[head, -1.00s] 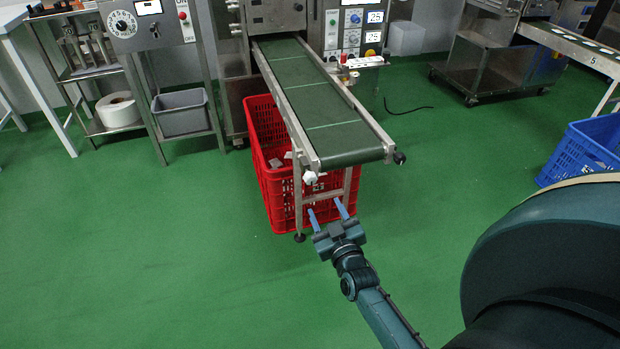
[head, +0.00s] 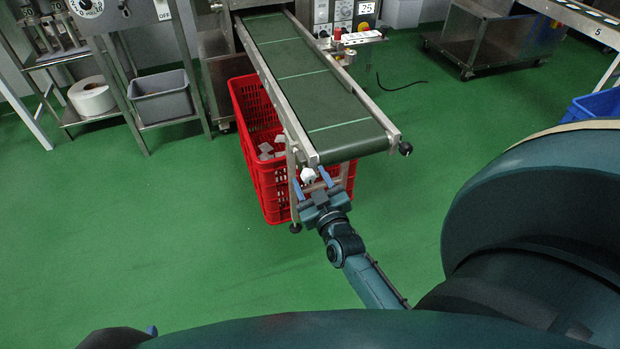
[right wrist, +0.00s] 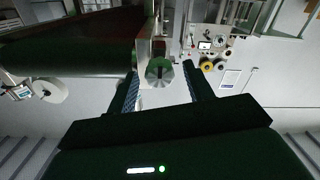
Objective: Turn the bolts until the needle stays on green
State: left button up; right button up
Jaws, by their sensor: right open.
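A white bolt head (head: 308,175) sits at the near left corner of the conveyor (head: 335,115). A black bolt (head: 405,148) sits at its near right corner. My right gripper (head: 312,182) is open just in front of the white bolt. A dark part of mine with a blue tip at the bottom left may belong to my left gripper. I cannot make out a needle or green zone.
A red crate (head: 262,185) with pale pieces inside stands under the conveyor. A control panel (head: 345,12) reading 75 is behind. A grey bin (head: 163,97) stands on a shelf at left; a blue crate (head: 597,104) is at right. The green floor is open at front left.

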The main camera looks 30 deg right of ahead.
jog(key=shift+c, duration=0.4)
jog(key=c, duration=0.9)
jog(key=shift+r+m, duration=0.1)
jog(key=shift+m, duration=0.2)
